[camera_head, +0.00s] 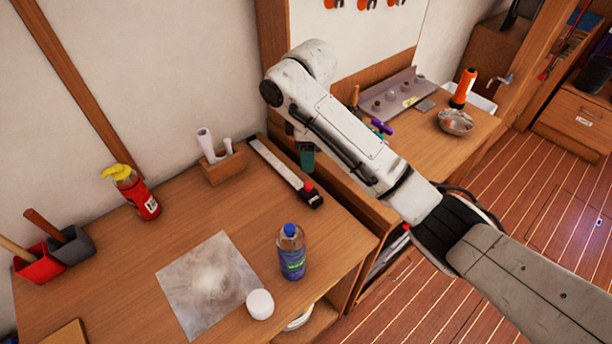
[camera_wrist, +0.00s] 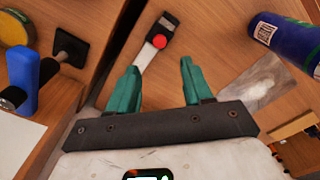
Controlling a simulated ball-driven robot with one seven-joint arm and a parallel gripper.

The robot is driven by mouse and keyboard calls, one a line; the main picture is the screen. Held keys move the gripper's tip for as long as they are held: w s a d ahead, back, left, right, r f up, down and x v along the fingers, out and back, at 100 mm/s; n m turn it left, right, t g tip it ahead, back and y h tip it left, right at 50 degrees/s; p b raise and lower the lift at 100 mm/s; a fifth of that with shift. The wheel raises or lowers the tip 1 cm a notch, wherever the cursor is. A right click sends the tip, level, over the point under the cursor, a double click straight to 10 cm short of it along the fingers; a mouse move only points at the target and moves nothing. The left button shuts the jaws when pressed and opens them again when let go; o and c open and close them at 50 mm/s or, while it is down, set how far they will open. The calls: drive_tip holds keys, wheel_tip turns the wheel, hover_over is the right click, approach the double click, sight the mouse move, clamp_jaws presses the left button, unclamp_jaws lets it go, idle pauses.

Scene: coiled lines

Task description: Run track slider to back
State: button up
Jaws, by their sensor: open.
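The track (camera_head: 275,163) is a long pale strip lying on the wooden desk, running from near the wall toward the desk's right front edge. Its black slider (camera_head: 313,199) with a red knob (camera_head: 308,186) sits at the front end, away from the wall. My gripper (camera_head: 306,160) has teal fingers and hangs near the track, partly hidden behind my arm. In the wrist view, my open, empty gripper (camera_wrist: 160,64) has its fingers apart, with the track (camera_wrist: 143,58) showing between them. The slider (camera_wrist: 161,28) and red knob (camera_wrist: 159,42) appear beyond the fingertips, apart from them.
A blue-capped bottle (camera_head: 291,253) and white round jar (camera_head: 260,304) stand in front of the slider, by a grey sheet (camera_head: 206,283). A wooden holder (camera_head: 222,166) with white items stands left of the track. A red spray bottle (camera_head: 138,195) is farther left.

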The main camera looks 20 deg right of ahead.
sight(308, 184)
wheel_tip(308, 184, down, 7)
drive_tip(key=b, duration=0.4)
drive_tip(key=shift+f+b, duration=0.2)
drive_tip(key=shift+b, duration=0.1)
drive_tip(key=shift+f+p, duration=0.3)
drive_tip(key=shift+f, duration=0.85)
clamp_jaws()
